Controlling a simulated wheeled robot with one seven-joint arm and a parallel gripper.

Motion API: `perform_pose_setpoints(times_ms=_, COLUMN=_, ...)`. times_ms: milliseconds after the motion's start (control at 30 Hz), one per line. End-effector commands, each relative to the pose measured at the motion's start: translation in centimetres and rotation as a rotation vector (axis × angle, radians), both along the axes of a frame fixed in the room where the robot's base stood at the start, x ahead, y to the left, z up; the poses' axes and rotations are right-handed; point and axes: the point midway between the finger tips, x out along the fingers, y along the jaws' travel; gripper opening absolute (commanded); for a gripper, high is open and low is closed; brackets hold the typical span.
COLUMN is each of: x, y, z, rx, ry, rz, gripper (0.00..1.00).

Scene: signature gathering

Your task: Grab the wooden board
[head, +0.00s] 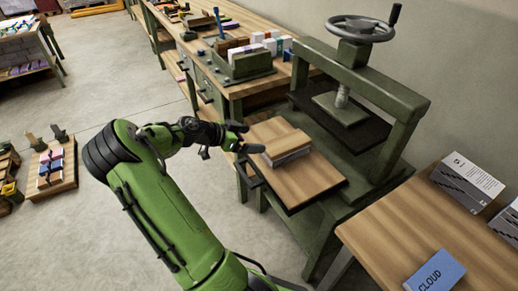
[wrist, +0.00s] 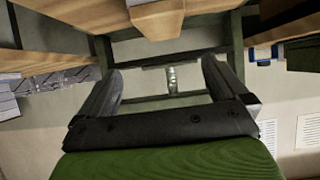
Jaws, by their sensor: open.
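The wooden board (head: 276,137) is a small light-brown slab lying on a stack of pale pages (head: 290,156) on the press's low bed. A larger wooden panel (head: 310,185) lies under the stack. My gripper (head: 250,138) is open and empty, just left of the board and stack, with its fingers pointing towards them. A gap to the board is hard to judge. The wrist view appears upside down; my open fingers (wrist: 163,68) have nothing between them. A light wooden piece (wrist: 160,20) at its top edge is probably the board, cut off by the frame.
The green press frame (head: 405,130) with its handwheel (head: 362,28) stands right of and behind the board, its plate raised. A workbench (head: 265,85) with several blocks and books is behind. A table (head: 420,235) with books is at right.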

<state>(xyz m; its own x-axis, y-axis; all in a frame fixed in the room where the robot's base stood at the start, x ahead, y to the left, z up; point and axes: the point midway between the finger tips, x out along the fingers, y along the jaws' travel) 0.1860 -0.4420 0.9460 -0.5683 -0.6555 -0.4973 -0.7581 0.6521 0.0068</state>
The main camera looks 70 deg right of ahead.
Motion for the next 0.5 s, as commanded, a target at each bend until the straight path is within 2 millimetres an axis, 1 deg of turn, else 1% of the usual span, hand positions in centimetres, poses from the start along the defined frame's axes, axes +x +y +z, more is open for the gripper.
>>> perform_pose_setpoints(times_ms=167, x=-1.3, y=-1.4, z=-0.8, rx=-0.027, ry=0.010, rz=-0.018, gripper=1.00)
perform_pose_setpoints(times_ms=400, x=-4.8, y=-5.3, z=-3.8, rx=-0.025, ry=0.010, rz=-0.017, gripper=1.00)
perform_pose_setpoints(times_ms=500, x=-5.9, y=-6.6, z=-4.7, rx=-0.024, ry=0.009, rz=-0.015, gripper=1.00)
